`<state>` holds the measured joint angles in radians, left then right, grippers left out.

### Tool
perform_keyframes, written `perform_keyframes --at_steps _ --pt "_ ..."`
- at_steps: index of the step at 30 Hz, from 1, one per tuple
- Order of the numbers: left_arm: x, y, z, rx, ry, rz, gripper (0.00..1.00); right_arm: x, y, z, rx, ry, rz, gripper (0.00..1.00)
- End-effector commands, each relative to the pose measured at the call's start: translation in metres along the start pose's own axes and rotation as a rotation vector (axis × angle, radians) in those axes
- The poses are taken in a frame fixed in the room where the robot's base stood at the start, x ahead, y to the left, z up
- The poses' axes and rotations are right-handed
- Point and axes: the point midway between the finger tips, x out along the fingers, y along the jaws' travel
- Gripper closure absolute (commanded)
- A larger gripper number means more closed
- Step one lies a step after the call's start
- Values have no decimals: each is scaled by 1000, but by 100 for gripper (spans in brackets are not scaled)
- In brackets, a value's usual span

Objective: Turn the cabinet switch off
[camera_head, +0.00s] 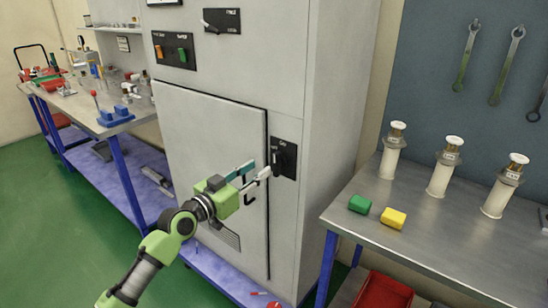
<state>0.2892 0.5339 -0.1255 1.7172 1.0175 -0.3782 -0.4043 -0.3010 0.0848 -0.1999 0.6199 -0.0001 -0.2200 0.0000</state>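A tall light-grey cabinet (218,110) stands in the middle of the camera_head view. A black rotary switch plate (285,157) with a dark handle is on its front, right of the door edge. Another black switch plate (222,21) with a small light lever is higher up. My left gripper (259,170) is in front of the cabinet, just left of the lower switch. Its teal finger and pale finger are apart, with nothing seen between them. The pale fingertip is close to the lower switch; I cannot tell whether they touch. My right gripper is out of view.
A black panel (174,50) with orange and green rocker buttons is at upper left. A metal table (456,232) at right holds several white cylinders, a green block (359,204) and a yellow block (393,218). A cluttered workbench (75,103) stands at left.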

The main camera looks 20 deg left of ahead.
Motion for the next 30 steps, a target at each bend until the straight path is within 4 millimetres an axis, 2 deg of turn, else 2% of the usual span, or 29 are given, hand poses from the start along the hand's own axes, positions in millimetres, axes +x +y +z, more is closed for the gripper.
perform_keyframes --at_steps 1,6,12,18,27,28,30 --pt "12 1 -3 -3 3 1 69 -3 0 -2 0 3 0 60" --pt "46 0 -2 -2 2 -1 69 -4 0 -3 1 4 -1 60" --pt "74 0 0 -2 0 0 69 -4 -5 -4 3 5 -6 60" --pt "87 0 0 0 0 0 69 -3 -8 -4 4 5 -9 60" --pt "88 0 1 1 -1 0 69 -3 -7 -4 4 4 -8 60" --pt "88 0 1 1 -1 0 75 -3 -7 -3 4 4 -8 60" --pt "88 0 1 1 -1 0 93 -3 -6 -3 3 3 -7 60"
